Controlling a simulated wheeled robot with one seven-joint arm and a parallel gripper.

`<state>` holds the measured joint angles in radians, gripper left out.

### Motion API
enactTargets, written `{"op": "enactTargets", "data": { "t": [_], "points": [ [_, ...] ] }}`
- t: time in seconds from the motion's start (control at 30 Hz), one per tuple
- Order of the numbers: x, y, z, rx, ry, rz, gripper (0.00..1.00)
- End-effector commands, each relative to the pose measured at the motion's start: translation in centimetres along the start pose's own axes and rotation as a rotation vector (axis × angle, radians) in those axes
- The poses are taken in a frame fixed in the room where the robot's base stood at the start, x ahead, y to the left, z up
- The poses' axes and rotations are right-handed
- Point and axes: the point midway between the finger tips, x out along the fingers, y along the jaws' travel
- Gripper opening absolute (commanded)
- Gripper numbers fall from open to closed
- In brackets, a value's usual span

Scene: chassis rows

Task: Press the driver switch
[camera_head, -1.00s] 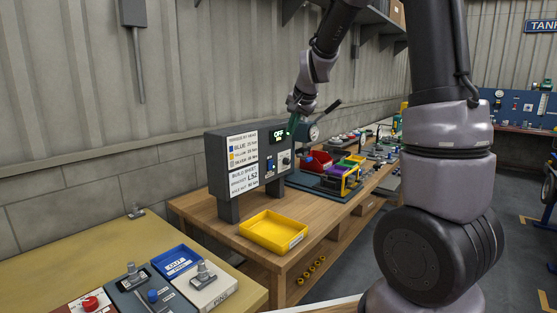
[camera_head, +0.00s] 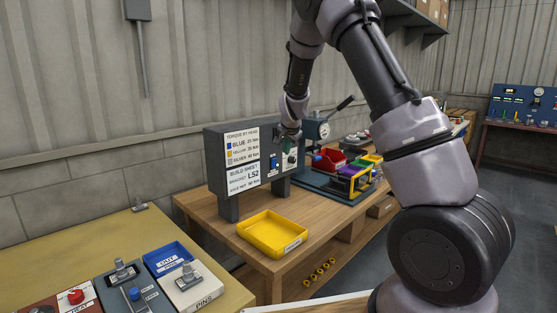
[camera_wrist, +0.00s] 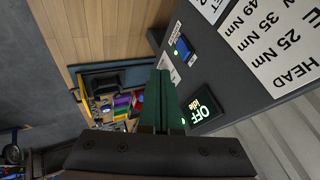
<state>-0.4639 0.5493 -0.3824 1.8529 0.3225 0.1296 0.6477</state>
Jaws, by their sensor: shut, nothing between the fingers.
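The driver switch, a small blue rocker (camera_head: 274,161), sits on the front of the dark grey driver panel (camera_head: 213,178). It also shows in the wrist view (camera_wrist: 181,49), beside a white label. The small display (camera_wrist: 202,107) reads OFF in green in the wrist view. In the head view my gripper covers the display. My gripper (camera_head: 286,144) is at the panel's upper right, a little above the switch. In the wrist view its green fingers (camera_wrist: 160,76) are together and empty, pointing toward the switch side. I cannot tell whether they touch the panel.
A yellow tray (camera_head: 272,233) lies on the wooden bench below the panel. Red, yellow and purple bins (camera_head: 350,176) stand to the right of it, near a lever press (camera_head: 318,128). A nearer bench holds a blue OUT tray (camera_head: 168,259) and a PINS block (camera_head: 194,288).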

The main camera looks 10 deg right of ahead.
Motion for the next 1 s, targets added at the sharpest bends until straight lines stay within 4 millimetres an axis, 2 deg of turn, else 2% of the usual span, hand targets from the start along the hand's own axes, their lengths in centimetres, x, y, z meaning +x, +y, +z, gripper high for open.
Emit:
{"op": "enactTargets", "data": {
  "t": [0.13, 0.23, 0.6, 0.73, 1.0],
  "points": [
    [1.0, 0.1, 0.0, -0.001, 0.000, 0.003, 0.00],
    [2.5, 0.2, 0.0, 0.001, -0.001, 0.003, 0.00],
    [10.3, 0.2, 0.0, 0.001, -0.002, 0.003, 0.00],
    [10.9, -2.1, 0.0, -0.004, 0.000, -0.002, 0.00],
    [11.5, -3.7, -0.2, -0.001, -0.001, 0.000, 0.00]
  ]
}}
